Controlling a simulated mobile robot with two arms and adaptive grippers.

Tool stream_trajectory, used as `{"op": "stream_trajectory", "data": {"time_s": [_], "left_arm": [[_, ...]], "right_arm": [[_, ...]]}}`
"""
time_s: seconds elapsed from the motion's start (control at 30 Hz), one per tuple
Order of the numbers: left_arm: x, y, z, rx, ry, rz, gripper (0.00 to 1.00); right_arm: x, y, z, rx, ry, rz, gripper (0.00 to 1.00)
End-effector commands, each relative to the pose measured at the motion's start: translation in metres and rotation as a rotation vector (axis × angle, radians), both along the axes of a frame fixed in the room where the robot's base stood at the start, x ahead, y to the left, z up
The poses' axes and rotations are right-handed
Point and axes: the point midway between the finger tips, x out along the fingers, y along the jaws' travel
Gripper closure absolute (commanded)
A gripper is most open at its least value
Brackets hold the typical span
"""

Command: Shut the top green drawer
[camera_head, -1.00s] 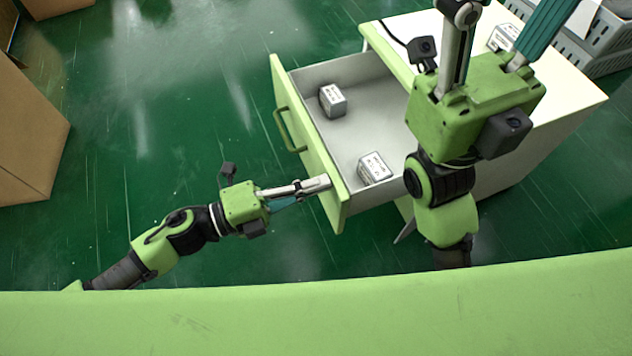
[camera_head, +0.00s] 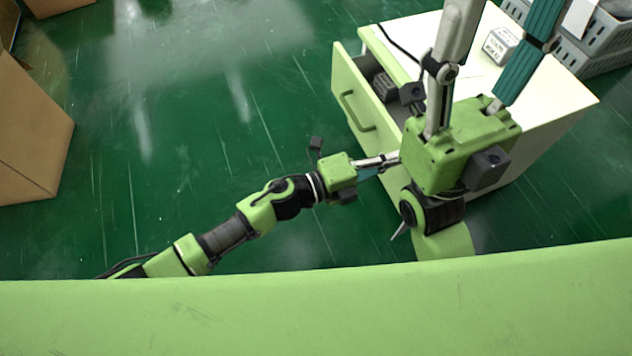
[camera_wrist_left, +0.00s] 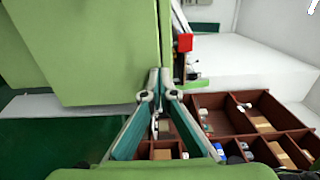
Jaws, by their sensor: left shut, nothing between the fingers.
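The top green drawer (camera_head: 352,92) sticks out a short way from the white cabinet (camera_head: 560,100), its handle (camera_head: 357,112) facing left. In the left wrist view the closed fingers (camera_wrist_left: 160,75) are beside a large green panel (camera_wrist_left: 95,45); contact is unclear. My right gripper (camera_head: 497,45) is spread open above the cabinet, its tips out of view.
A white box (camera_head: 500,46) stands on the cabinet top. Grey baskets (camera_head: 585,50) are at the upper right. A cardboard box (camera_head: 30,130) is at the left. A brown divided rack (camera_wrist_left: 240,115) with small items shows in the left wrist view. Green floor left of the drawer is clear.

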Motion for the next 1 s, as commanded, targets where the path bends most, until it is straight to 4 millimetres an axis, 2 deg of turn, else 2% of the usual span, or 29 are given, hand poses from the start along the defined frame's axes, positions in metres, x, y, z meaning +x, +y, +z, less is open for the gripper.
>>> {"op": "stream_trajectory", "data": {"time_s": [0.1,0.33,0.83,1.0], "left_arm": [[0.006,-0.018,0.0,-0.001,0.0,0.001,1.0],[0.011,-0.034,-0.001,0.0,0.0,0.001,1.0],[0.013,-0.036,-0.001,0.002,0.001,0.002,1.0],[0.016,-0.028,-0.001,0.003,0.001,0.002,1.0]], "right_arm": [[0.0,0.0,0.0,-0.001,-0.003,0.0,0.49],[0.0,0.001,0.001,-0.002,-0.01,0.0,0.49],[0.0,0.001,0.002,-0.003,-0.008,0.001,0.49],[0.0,0.0,0.004,-0.002,-0.011,0.0,0.49]]}}
